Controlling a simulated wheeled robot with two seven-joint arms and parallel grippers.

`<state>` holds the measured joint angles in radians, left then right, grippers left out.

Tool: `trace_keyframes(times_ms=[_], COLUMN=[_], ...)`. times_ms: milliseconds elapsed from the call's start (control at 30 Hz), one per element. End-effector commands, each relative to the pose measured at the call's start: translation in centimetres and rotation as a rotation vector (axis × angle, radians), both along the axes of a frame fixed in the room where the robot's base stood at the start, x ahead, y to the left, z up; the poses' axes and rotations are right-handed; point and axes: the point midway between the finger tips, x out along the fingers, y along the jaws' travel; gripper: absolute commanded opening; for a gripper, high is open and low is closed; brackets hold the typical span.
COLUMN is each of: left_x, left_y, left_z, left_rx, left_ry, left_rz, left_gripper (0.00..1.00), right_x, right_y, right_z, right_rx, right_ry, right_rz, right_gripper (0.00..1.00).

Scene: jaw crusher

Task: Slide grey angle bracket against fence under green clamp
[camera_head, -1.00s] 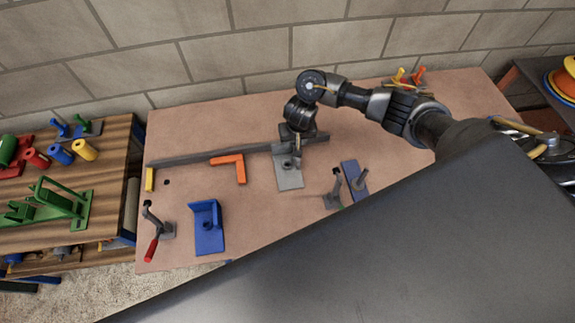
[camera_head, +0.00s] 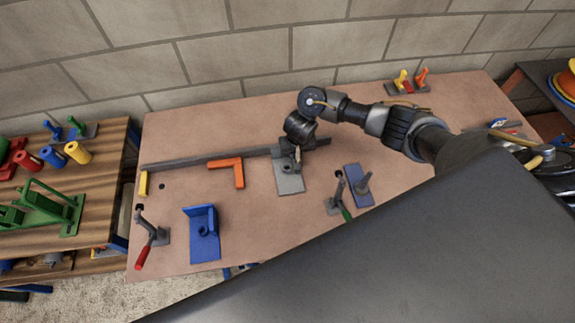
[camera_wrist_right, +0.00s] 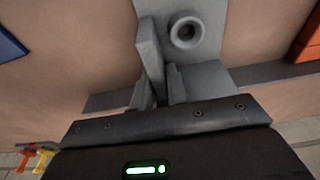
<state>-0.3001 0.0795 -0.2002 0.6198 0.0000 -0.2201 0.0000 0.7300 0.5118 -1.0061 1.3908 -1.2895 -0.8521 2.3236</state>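The grey angle bracket (camera_head: 289,184) has a flat base with a round boss, close to the long grey fence (camera_head: 190,162) at its right part. In the right wrist view its boss (camera_wrist_right: 185,30) and upright plate (camera_wrist_right: 150,45) show. My right gripper (camera_head: 297,155) is down at the bracket; its fingers (camera_wrist_right: 160,88) lie either side of the upright plate. Whether they press on it is unclear. The green-handled clamp (camera_head: 338,196) stands in front and to the right of the bracket. My left gripper is not in view.
An orange angle piece (camera_head: 238,174) lies against the fence, left of the bracket. A blue bracket (camera_head: 205,246) and a red-handled clamp (camera_head: 150,241) stand front left. A blue plate with a grey post (camera_head: 353,172) lies right of the green-handled clamp.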

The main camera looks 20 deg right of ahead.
Motion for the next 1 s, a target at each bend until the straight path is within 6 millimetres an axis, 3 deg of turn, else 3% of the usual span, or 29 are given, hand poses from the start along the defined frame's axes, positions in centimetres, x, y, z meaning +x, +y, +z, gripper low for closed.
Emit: trace_keyframes(times_ms=[100, 367, 1000], left_x=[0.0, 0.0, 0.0], left_y=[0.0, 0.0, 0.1], left_z=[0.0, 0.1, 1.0], left_rx=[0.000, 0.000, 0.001], left_ry=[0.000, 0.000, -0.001], left_rz=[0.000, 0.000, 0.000], left_gripper=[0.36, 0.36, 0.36], right_x=[0.0, 0.0, -0.9], right_y=[0.0, -0.2, -3.3], right_z=[0.0, 0.1, 0.0], right_rx=[0.000, 0.001, -0.001], right_ry=[0.000, -0.001, 0.000], right_rz=[0.000, -0.001, -0.001], right_gripper=[0.00, 0.00, 0.00])
